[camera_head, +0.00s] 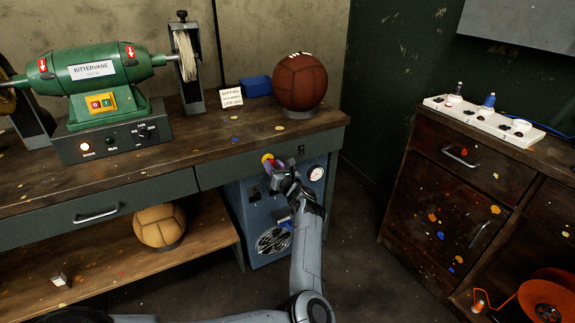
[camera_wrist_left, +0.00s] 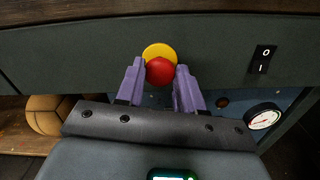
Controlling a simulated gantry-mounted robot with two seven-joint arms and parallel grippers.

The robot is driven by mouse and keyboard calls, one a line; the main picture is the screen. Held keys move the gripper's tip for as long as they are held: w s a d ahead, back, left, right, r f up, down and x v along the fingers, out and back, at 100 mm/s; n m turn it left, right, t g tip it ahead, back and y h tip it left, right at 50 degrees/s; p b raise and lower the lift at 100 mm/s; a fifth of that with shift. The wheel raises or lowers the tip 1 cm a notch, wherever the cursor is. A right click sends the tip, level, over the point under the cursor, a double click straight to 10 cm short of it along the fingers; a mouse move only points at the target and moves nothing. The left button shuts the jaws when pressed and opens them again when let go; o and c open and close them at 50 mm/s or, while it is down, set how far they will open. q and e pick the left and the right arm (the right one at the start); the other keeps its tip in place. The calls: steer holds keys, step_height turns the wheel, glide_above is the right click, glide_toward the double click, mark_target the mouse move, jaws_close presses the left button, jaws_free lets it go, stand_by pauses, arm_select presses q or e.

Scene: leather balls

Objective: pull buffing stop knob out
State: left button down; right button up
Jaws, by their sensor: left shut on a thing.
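The stop knob shows in the wrist view as a red mushroom button (camera_wrist_left: 160,70) in front of a yellow disc (camera_wrist_left: 157,50) on the dark green front of the workbench. In the head view its yellow part (camera_head: 267,157) shows just above my left gripper (camera_head: 272,166). My left gripper's purple fingers (camera_wrist_left: 160,80) stand on either side of the red button and are shut on it. The gripper partly hides the knob in the head view. My right gripper is in neither view.
A black rocker switch (camera_wrist_left: 263,59) sits right of the knob. A blue cabinet with a pressure gauge (camera_head: 316,173) stands beneath the bench. The green buffing machine (camera_head: 100,75) and a brown leather ball (camera_head: 300,82) are on the bench top (camera_head: 200,135).

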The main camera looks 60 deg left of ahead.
arm_select(q)
steer(key=shift+r, duration=0.15)
steer(key=c, duration=1)
jaws_free()
steer(key=o, duration=0.3)
steer(key=shift+d, duration=0.2)
steer(key=shift+d+p, duration=0.4)
steer(key=shift+d, duration=0.15)
steer(key=d+p, duration=0.4)
steer(key=d, duration=0.5)
steer(key=shift+s+d, duration=0.35)
steer(key=shift+s, duration=0.05)
